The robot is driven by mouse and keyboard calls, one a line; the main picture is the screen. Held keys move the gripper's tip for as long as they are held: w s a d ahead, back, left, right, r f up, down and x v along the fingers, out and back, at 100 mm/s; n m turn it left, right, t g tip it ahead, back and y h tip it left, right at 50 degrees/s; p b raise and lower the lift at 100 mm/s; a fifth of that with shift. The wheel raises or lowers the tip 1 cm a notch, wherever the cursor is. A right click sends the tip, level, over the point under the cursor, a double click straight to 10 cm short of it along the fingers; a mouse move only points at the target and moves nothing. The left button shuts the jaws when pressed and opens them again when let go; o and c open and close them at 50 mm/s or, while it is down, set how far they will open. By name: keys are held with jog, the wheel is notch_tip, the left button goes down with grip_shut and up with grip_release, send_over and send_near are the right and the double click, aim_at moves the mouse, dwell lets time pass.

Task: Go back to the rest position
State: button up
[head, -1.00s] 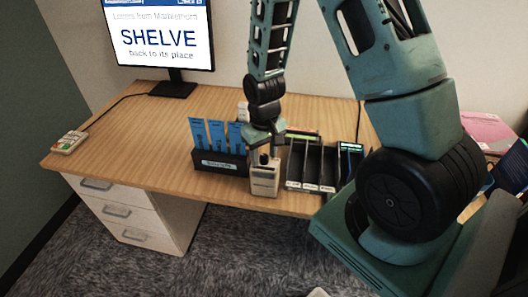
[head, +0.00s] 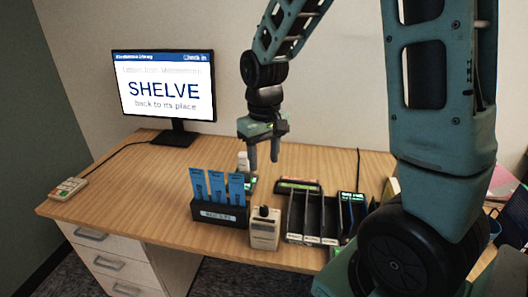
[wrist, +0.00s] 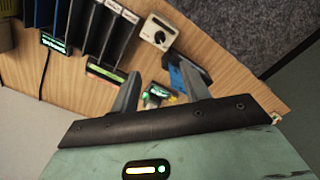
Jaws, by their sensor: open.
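My gripper (head: 264,160) is open and empty, raised above the back middle of the desk.
A black holder (head: 219,214) with three blue cards stands left of the cream box. A dark slotted rack (head: 312,218) stands to its right. A small keypad device (head: 67,188) lies at the far left. The desk (head: 130,190) is clear between keypad and holder.

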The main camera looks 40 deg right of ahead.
jog(key=shift+r, duration=0.6)
jog(key=s+a+n, duration=0.2)
jog(key=s+a, duration=0.1)
jog(key=a, duration=0.4)
jog(key=s+a+n, duration=0.2)
jog(key=s+a, duration=0.1)
jog(key=a, duration=0.4)
jog(key=s+a+n, duration=0.4)
jog(key=s+a, duration=0.4)
jog(key=s, duration=0.4)
jog(key=shift+a+n+y, duration=0.3)
jog(key=shift+a+n, duration=0.05)
jog(key=shift+n, duration=0.05)
